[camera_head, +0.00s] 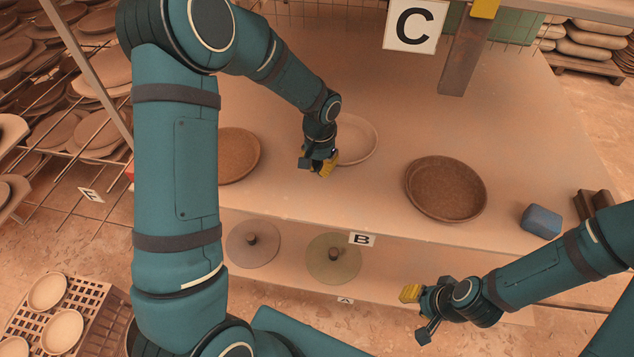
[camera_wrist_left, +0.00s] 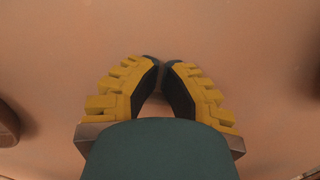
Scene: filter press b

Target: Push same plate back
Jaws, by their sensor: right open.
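Three plates lie on the tabletop (camera_head: 310,205): a brown one (camera_head: 238,158) on the left, a pale one (camera_head: 362,139) in the middle, and a dark brown one (camera_head: 446,188) with a raised rim on the right. The pale plate is partly hidden by my left gripper (camera_head: 322,167), which is at its front-left rim; I cannot tell whether they touch. In the left wrist view the yellow-padded fingers (camera_wrist_left: 163,66) are closed together with nothing between them. My right gripper (camera_head: 416,313) is open and empty, in front of the table and below its top.
A blue block (camera_head: 541,220) lies near the right end of the tabletop. Two round lids with knobs (camera_head: 253,244) (camera_head: 333,259) are on the shelf under the front edge. A sign C (camera_head: 414,25) hangs at the back. A rack of plates (camera_head: 75,125) stands left.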

